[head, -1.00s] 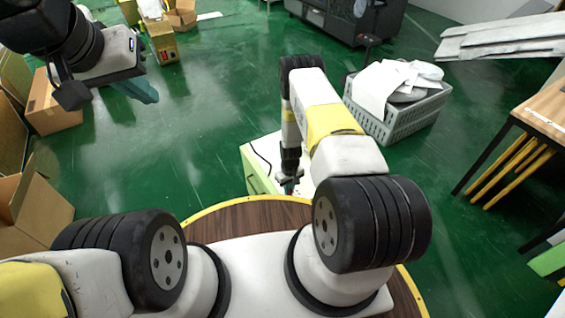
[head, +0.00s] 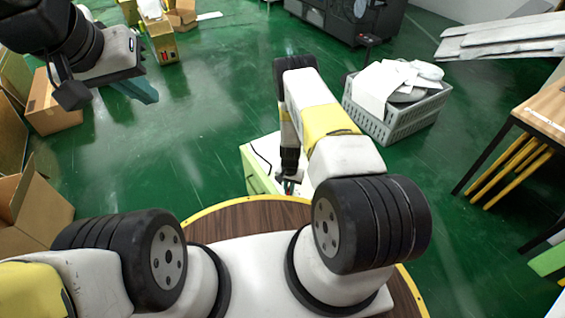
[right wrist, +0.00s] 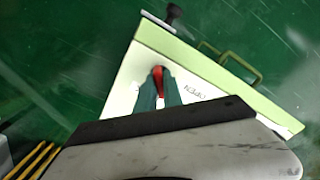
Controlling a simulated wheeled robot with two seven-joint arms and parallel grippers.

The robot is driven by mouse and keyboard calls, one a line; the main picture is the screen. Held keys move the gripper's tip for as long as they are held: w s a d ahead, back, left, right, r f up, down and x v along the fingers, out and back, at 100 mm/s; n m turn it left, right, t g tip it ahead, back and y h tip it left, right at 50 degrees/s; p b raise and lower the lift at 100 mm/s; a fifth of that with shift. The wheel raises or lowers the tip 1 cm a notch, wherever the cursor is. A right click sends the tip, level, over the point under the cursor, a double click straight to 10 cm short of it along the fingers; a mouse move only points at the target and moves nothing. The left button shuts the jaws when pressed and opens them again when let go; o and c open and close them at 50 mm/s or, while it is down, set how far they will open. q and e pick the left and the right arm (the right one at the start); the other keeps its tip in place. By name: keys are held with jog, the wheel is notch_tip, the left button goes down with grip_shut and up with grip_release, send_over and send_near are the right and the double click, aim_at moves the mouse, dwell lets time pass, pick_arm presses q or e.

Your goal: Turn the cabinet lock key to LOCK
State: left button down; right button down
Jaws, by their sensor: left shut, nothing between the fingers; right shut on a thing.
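The cabinet (head: 262,160) has a white face and light green sides and stands just past my round wooden base. In the right wrist view, the cabinet's white face (right wrist: 130,72) carries a red key (right wrist: 158,76) and black lettering that seems to read OPEN, right of the key. My right gripper (right wrist: 159,92) is shut on the red key, with its teal fingers on either side of it. In the head view my right gripper (head: 289,185) is small and partly hidden, and the key cannot be made out. My left gripper (head: 140,91) is shut and empty, raised at the upper left.
A light green handle (right wrist: 243,68) and a black knob (right wrist: 174,13) stick out from the cabinet's edge. A grey crate (head: 395,122) with white items stands to the right. Cardboard boxes (head: 52,108) line the left. Green floor between them is clear.

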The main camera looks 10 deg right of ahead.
jog(key=m, duration=0.4)
jog(key=shift+m, duration=2.2)
jog(key=shift+w, duration=0.1)
jog(key=c, duration=1.5)
grip_release()
jog(key=shift+r, duration=3.95)
